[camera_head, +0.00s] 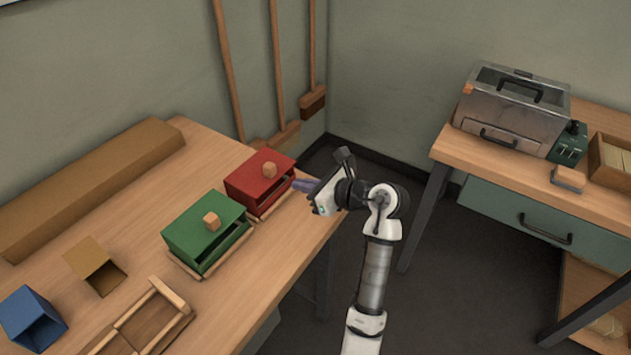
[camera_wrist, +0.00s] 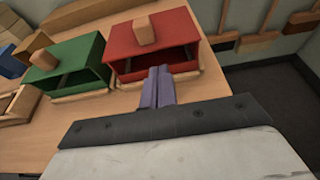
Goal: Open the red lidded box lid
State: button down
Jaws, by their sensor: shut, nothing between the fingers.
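The red lidded box (camera_head: 258,183) sits at the right end of the wooden table, with a wooden knob (camera_head: 269,169) on its lid. In the wrist view the red box (camera_wrist: 175,38) shows a dark open gap along its front, below the lid's front face. My gripper (camera_head: 300,186) is shut and empty. Its purple fingers (camera_wrist: 158,85) point at the front of the red box, low at the gap. I cannot tell whether the fingertips touch the box.
A green lidded box (camera_head: 208,230) stands beside the red one. A blue open box (camera_head: 33,318), a small cardboard box (camera_head: 95,265) and a wooden frame (camera_head: 145,322) lie further left. Brooms lean on the wall behind. A second table (camera_head: 520,180) stands right, across open floor.

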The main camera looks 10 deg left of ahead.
jog(key=shift+p+x, duration=0.35)
jog(key=shift+x, duration=1.9)
jog(key=shift+w+r, duration=0.15)
jog(key=shift+r, duration=0.05)
